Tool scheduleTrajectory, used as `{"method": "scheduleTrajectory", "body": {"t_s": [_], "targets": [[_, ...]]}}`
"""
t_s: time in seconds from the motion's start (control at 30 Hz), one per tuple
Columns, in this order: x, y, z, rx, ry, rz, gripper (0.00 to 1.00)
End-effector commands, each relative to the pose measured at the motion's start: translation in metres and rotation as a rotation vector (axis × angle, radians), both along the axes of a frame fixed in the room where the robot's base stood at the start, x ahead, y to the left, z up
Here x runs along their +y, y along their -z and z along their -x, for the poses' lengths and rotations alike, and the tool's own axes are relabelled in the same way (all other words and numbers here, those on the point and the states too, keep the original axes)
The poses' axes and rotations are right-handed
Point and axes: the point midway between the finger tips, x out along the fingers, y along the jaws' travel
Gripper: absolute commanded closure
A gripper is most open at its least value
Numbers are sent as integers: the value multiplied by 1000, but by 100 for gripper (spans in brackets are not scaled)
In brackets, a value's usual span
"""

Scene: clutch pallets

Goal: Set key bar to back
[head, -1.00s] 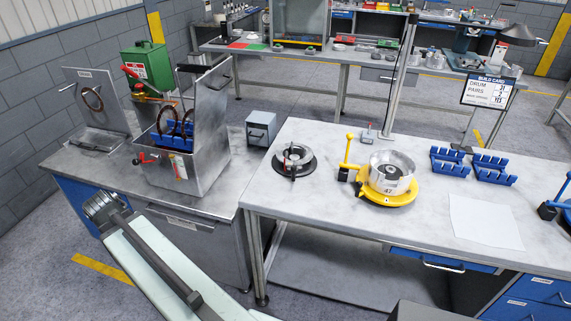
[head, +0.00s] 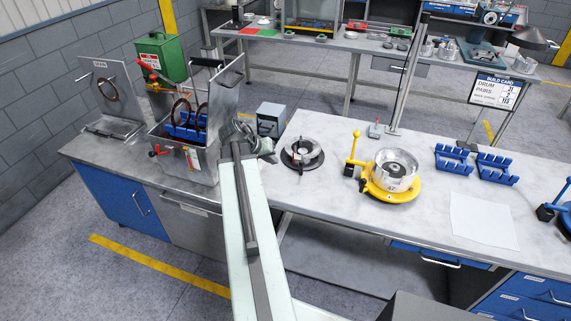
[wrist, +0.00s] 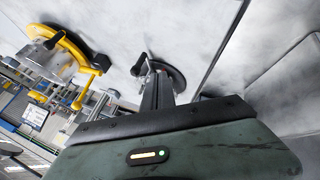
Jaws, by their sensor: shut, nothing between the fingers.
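A round fixture (head: 301,153) with a black base and a grey ring stands on the left end of the pale bench. A dark upright bar (head: 297,158) shows at its near side; I take it for the key bar, but cannot be sure. In the wrist view the dark round base (wrist: 174,76) and a dark handle-like part (wrist: 139,65) show just past my fingers. My gripper (head: 270,153) is left of the fixture, shut and empty; it also shows in the wrist view (wrist: 157,88). I cannot tell whether it touches the fixture. My fingers hide part of it.
A yellow fixture (head: 380,192) with a metal drum and an upright yellow lever stands to the right. Blue racks (head: 495,168) and a white sheet (head: 483,220) lie beyond it.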

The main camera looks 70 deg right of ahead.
Motion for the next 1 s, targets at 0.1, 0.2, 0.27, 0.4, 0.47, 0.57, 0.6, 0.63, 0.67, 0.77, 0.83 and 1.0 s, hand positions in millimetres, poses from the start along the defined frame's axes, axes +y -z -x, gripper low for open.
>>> {"method": "scheduleTrajectory", "body": {"t_s": [0.1,0.2,0.27,0.4,0.47,0.57,0.6,0.63,0.67,0.77,0.83,1.0], "targets": [[-13,27,4,-1,1,0,100],[-26,46,10,0,2,0,100],[-33,57,13,0,1,-1,100],[-50,80,20,0,1,-1,100],[-55,78,28,-1,3,0,100],[-61,73,43,0,3,-1,100],[-64,73,48,0,4,-1,100],[-65,73,50,-1,3,0,100],[-66,73,52,-1,2,0,100],[-69,73,57,0,1,-1,100],[-69,73,58,0,1,-1,100],[-69,73,58,0,1,-1,100]]}}
